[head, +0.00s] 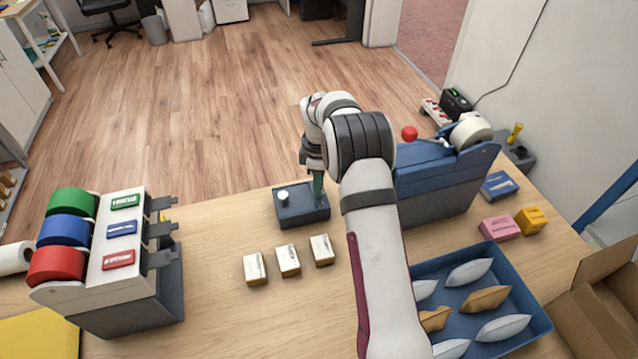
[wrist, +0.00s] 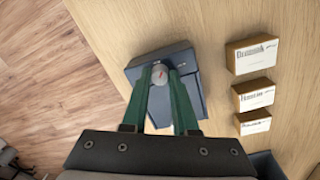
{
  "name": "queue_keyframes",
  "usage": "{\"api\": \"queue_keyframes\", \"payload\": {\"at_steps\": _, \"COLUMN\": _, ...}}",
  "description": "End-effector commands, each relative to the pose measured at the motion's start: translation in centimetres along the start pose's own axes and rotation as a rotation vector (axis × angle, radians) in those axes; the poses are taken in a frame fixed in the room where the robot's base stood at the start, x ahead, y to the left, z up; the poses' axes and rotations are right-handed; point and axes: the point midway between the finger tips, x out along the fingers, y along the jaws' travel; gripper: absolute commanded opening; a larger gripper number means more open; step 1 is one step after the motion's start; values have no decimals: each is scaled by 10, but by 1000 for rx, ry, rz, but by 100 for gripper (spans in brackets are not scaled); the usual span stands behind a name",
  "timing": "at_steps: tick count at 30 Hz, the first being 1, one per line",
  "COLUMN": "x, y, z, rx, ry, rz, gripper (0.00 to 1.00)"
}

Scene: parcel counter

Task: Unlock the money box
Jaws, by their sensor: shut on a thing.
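The small dark blue box (head: 302,212), which I take to be the money box, stands on the counter and also shows in the wrist view (wrist: 190,92). In the head view a white knob (head: 283,196) stands on its top at the left. My gripper (head: 318,197) points down at the right part of the top, beside that knob. In the wrist view my gripper (wrist: 160,72) has its green fingers shut on a small pale round piece (wrist: 160,76) with a red mark. Whether this piece is the white knob, I cannot tell. The fingers hide part of the box.
Several small white-faced blocks (head: 288,262) lie in front of the box. A rack with coloured rolls (head: 69,230) stands left. A blue tray of packets (head: 530,335) and a blue unit with a red ball (head: 409,133) are right. Bare counter lies left of the box.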

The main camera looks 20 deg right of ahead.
Motion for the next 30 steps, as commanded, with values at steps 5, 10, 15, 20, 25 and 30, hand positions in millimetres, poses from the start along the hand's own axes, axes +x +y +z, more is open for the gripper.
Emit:
{"api": "queue_keyframes", "payload": {"at_steps": 5, "x": 0, "y": 0, "z": -1, "rx": 163, "ry": -6, "rz": 0, "gripper": 0}}
{"api": "queue_keyframes", "payload": {"at_steps": 10, "x": 0, "y": 0, "z": -1, "rx": 323, "ry": -14, "rz": -1, "gripper": 0}}
{"api": "queue_keyframes", "payload": {"at_steps": 15, "x": 0, "y": 0, "z": -1, "rx": 481, "ry": -21, "rz": 0, "gripper": 0}}
{"api": "queue_keyframes", "payload": {"at_steps": 20, "x": 0, "y": 0, "z": -2, "rx": 620, "ry": -26, "rz": 0, "gripper": 0}}
{"api": "queue_keyframes", "payload": {"at_steps": 25, "x": 0, "y": 0, "z": -2, "rx": 743, "ry": -31, "rz": 0, "gripper": 0}}
{"api": "queue_keyframes", "payload": {"at_steps": 30, "x": 0, "y": 1, "z": -2, "rx": 834, "ry": -34, "rz": 1, "gripper": 0}}
